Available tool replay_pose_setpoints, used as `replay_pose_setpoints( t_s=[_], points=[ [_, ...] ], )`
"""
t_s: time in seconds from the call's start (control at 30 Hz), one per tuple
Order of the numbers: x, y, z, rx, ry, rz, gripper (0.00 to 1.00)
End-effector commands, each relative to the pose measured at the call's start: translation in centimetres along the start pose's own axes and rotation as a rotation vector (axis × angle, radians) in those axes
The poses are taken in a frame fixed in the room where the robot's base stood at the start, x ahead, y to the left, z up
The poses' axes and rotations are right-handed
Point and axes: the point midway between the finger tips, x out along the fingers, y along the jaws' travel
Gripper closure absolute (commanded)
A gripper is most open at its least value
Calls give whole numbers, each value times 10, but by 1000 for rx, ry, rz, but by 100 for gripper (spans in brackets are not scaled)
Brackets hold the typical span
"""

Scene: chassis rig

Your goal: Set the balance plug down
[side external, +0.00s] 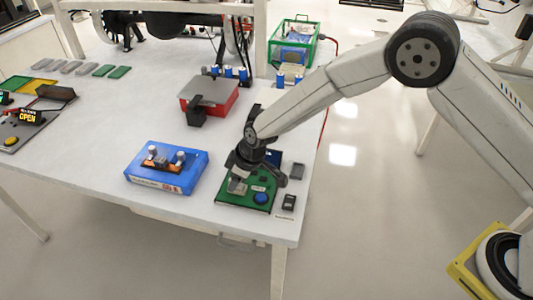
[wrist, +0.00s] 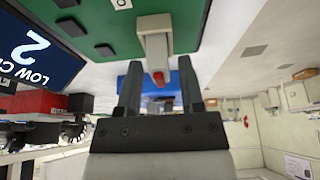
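The balance plug appears to be the pale grey block with a red tip (wrist: 156,50), seen in the wrist view against the green board (wrist: 105,25). In the side view a pale block (side external: 237,187) shows just below my gripper (side external: 245,176), at the left part of the green board (side external: 228,203). In the wrist view the two dark fingers (wrist: 160,80) stand apart on either side of the plug's red-tipped end. A gap shows between the plug and the right finger. Whether the plug touches the board is unclear.
The board carries a blue round button (side external: 261,198) and a dark display (wrist: 38,48). A blue fixture (side external: 165,172) stands to its left, and a red box with a grey top (side external: 213,97) behind. Small dark blocks (side external: 289,202) lie near the table's right edge.

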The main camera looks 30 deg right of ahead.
Motion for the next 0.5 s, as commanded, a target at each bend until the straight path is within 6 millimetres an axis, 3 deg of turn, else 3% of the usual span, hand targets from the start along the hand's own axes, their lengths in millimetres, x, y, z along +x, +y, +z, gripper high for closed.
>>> replay_pose_setpoints(
  t_s=[0.03, 0.13, 0.5],
  points=[
    [0, 0, 0, 0, 0, 0, 70],
    [0, 0, 0, 0, 0, 0, 100],
    [-1, 0, 0, 0, 0, 0, 100]
  ],
)
